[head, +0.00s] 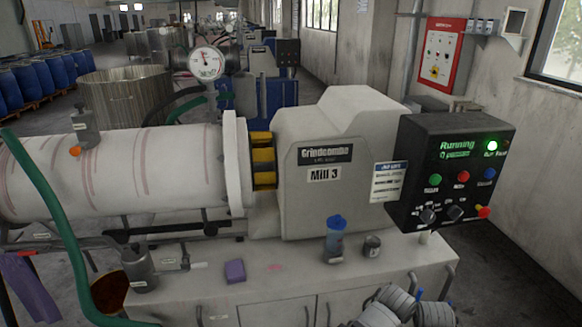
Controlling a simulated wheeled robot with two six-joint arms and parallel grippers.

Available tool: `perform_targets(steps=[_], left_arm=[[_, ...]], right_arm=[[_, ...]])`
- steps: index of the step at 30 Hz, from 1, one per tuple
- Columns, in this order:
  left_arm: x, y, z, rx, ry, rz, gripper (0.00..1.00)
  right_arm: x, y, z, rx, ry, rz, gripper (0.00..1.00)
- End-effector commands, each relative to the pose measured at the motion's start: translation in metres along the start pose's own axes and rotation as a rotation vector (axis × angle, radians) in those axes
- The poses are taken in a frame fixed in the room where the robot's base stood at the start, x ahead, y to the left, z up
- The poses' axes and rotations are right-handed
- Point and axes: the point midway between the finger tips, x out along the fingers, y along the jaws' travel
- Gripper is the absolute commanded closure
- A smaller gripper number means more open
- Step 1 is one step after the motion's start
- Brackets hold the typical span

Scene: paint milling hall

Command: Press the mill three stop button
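The mill three machine (320,190) carries a "Mill 3" plate and fills the middle of the head view. Its dark control box (410,150) is at the right, with a green display (457,148) reading "Running" and a lit green lamp (492,146). Below are a green button (435,180), a red button (462,178) and a blue button (489,174) in a row. Their labels are too small to read. Neither gripper is seen, and nothing covers the buttons.
A white notice (388,182) is beside the control box. A blue-capped bottle (334,238), a small tin (372,246) and a purple block (234,271) stand on the bench (280,285). A green hose (65,225) runs down the left. A red panel (440,58) hangs on the wall behind.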

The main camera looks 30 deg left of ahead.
Motion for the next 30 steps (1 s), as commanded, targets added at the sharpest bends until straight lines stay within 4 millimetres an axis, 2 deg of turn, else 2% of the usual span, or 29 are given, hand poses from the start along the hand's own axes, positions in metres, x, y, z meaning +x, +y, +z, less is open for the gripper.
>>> perform_targets(steps=[9,22,30], left_arm=[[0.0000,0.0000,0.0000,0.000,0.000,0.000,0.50],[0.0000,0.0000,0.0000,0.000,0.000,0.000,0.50],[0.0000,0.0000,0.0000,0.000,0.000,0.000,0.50]], right_arm=[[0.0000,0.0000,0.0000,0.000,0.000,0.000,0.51],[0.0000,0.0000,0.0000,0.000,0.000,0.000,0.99],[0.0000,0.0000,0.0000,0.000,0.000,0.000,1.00]])
